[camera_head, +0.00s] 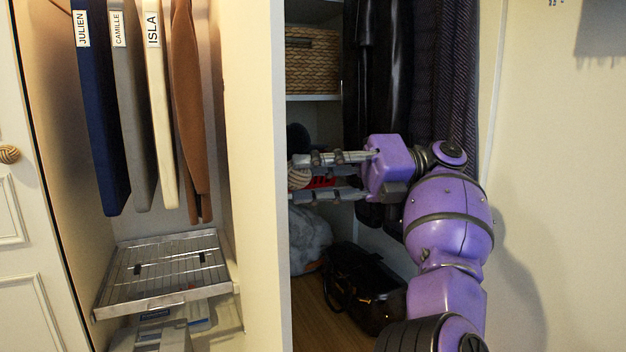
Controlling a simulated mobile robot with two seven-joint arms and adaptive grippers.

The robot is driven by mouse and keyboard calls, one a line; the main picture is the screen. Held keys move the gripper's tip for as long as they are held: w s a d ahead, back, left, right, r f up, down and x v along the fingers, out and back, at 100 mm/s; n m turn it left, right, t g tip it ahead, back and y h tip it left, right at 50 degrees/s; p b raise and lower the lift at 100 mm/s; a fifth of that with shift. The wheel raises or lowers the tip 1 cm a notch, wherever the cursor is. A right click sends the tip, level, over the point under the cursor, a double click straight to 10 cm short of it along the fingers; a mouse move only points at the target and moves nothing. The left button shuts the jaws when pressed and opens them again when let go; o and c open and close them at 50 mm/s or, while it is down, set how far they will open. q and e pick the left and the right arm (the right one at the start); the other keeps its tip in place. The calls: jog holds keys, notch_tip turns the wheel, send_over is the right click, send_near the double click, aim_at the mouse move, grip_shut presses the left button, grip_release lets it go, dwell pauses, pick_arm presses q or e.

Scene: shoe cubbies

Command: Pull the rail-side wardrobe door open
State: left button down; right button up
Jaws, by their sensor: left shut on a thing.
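The rail-side wardrobe door (258,120) stands swung out, seen nearly edge-on in the middle of the head view. The compartment to its left lies open, with labelled hanging pieces (117,110) in it. A round woven knob (298,179) shows at the door's right side. My left gripper (300,178) reaches in from the right, its fingers above and below the knob, shut on it. The fingers hide part of the knob. My right gripper is not in view.
A wire rack (165,270) sits low in the open compartment. Another panelled door (22,230) with a woven knob (9,154) is at far left. Right of the swung door are a basket (313,60), dark clothes (425,70) and a black bag (368,290). A plain wall bounds the right.

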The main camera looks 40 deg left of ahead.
pick_arm(q)
jog(key=shift+r, duration=0.35)
jog(key=c, duration=1.4)
grip_release()
jog(key=shift+s, duration=0.1)
jog(key=shift+c, duration=0.2)
jog(key=shift+f, duration=0.15)
